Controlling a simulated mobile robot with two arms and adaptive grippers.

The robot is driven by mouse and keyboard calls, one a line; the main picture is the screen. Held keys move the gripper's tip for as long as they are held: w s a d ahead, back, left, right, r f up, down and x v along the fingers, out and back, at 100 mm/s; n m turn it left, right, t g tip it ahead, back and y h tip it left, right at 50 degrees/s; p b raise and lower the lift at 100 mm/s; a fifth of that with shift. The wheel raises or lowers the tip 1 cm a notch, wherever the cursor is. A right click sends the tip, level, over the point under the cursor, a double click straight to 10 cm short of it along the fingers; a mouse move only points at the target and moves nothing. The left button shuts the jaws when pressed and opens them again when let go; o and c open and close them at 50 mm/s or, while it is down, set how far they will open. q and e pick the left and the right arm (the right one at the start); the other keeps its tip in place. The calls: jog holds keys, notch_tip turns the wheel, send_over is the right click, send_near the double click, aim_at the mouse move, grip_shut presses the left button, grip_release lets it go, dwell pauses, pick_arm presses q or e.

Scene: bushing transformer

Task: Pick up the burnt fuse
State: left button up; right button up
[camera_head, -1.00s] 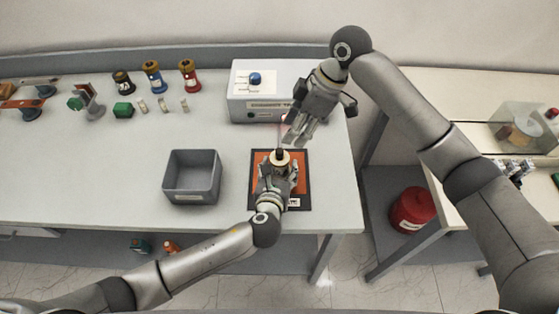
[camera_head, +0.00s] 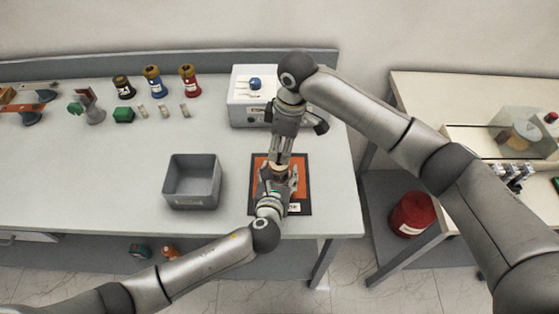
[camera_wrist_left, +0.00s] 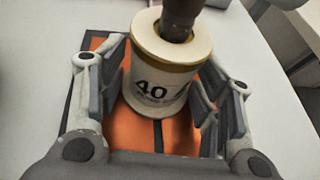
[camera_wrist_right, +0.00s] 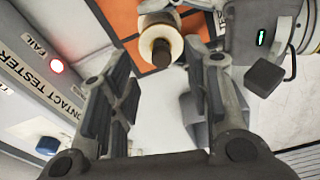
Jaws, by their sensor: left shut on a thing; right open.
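A cream cylinder marked 40 (camera_wrist_left: 160,75), with gold bands, stands between the fingers of my left gripper (camera_head: 278,182), above the orange mat (camera_head: 302,175). My left gripper is shut on this cylinder. A dark brown rod (camera_wrist_left: 180,18) sticks out of its top; I cannot tell whether the rod is the burnt fuse. The right wrist view shows the cylinder (camera_wrist_right: 160,32) and the rod's dark end (camera_wrist_right: 162,54) beyond my right gripper (camera_wrist_right: 165,80), which is open and empty. In the head view, my right gripper (camera_head: 281,152) hangs over the cylinder and partly hides it.
The contact tester (camera_head: 240,113) stands behind, with a red light (camera_wrist_right: 57,66) lit by FAIL. A grey open bin (camera_head: 192,201) is left of the mat. Several coloured posts (camera_head: 153,83) and small pale cylinders (camera_head: 162,111) stand at the back left. Bare table lies at front left.

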aim_at(280, 156)
jog(key=shift+a+f, duration=0.15)
jog(key=shift+f, duration=0.75)
jog(key=shift+a+f, duration=0.1)
jog(key=shift+f, duration=0.8)
grip_shut()
pick_arm(q)
jog(key=o, duration=1.3)
jog(key=shift+c, duration=0.2)
pick_arm(e)
notch_tip(280, 156, up, 10)
pick_arm(q)
jog(key=shift+s, duration=0.1)
